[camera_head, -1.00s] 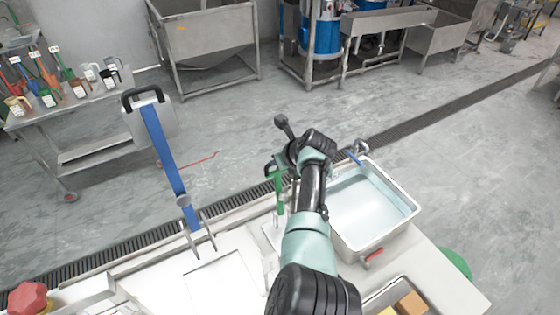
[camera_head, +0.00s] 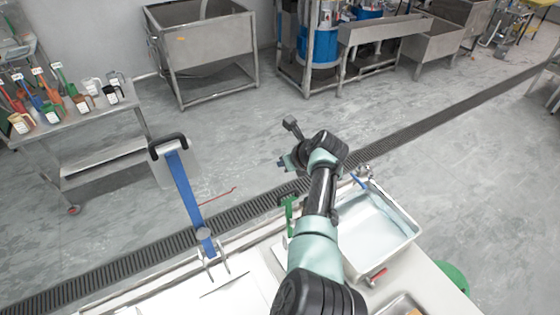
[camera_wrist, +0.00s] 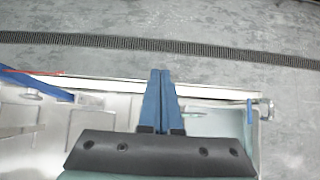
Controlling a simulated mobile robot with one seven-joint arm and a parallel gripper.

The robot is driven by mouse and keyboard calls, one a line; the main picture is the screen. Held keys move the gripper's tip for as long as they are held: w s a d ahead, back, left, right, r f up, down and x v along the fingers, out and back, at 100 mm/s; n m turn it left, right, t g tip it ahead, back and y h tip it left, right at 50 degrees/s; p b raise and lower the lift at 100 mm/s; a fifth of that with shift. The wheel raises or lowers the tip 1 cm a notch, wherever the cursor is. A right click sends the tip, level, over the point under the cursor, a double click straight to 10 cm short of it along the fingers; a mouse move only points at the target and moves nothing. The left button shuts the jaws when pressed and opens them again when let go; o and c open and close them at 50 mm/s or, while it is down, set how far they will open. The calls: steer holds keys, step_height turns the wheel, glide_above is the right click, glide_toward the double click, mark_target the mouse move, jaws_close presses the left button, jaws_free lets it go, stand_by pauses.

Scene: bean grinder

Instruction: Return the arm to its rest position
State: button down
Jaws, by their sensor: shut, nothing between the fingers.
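My arm reaches from the bottom of the head view up over the far edge of the white worktop (camera_head: 250,292). My gripper (camera_head: 281,163) is at its far end, small and partly hidden by the wrist in that view. In the wrist view, the two blue fingers of my gripper (camera_wrist: 160,72) lie together with nothing between them. They point out over the worktop's far edge toward bare floor.
A metal basin (camera_head: 392,256) stands just right of my arm. A hinged blue bar (camera_head: 185,190) with a black handle (camera_head: 168,143) rises at the left. A green-handled item (camera_head: 289,210) is beside my arm.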

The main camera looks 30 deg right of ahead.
steer(key=shift+s+d+r, duration=0.15)
steer(key=shift+s, duration=0.1)
steer(key=shift+w, duration=0.15)
